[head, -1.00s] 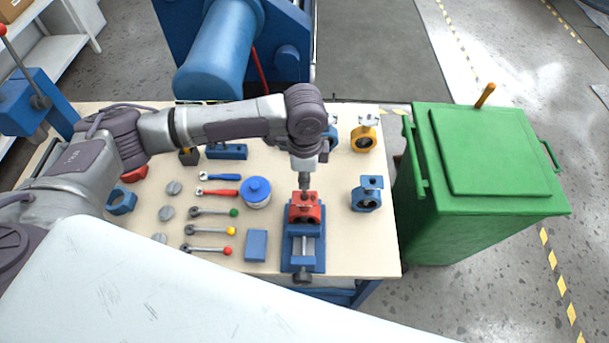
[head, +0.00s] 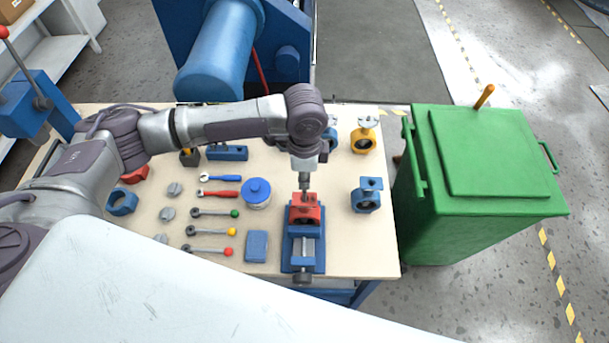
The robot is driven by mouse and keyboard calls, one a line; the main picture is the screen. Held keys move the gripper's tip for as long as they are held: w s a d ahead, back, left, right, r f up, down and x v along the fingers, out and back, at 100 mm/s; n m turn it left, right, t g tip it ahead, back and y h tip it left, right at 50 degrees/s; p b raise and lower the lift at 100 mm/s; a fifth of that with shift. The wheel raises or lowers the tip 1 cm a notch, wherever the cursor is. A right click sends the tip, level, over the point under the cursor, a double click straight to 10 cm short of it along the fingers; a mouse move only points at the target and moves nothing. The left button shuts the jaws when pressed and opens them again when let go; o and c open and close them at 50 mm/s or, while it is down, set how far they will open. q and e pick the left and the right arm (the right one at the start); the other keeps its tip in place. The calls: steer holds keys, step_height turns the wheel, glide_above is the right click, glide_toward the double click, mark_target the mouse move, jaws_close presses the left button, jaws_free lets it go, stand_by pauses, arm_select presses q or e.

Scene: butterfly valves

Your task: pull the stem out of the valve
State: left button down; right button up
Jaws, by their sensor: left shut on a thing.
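The red valve (head: 305,213) sits in the jaws of a blue vise (head: 291,252) at the front right of the table. My left gripper (head: 304,188) points straight down just above the valve's top. It is small in the picture and shut on the stem, which is mostly hidden between the fingers. I cannot tell how far the stem sits in the valve. My right gripper is not in view.
A blue valve (head: 366,196) and a yellow valve (head: 364,139) stand to the right. Left are a blue-lidded pot (head: 257,192), a blue block (head: 257,246) and several levers (head: 212,212). A green bin (head: 490,200) stands beyond the table's right edge.

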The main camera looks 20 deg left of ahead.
arm_select(q)
steer(key=shift+w+r+p, duration=0.1)
steer(key=shift+r+p, duration=0.5)
steer(key=shift+r, duration=0.15)
stand_by(0.7)
stand_by(0.5)
steer(key=shift+r, duration=0.15)
steer(key=shift+r+p, duration=0.3)
steer(key=shift+r, duration=2.5)
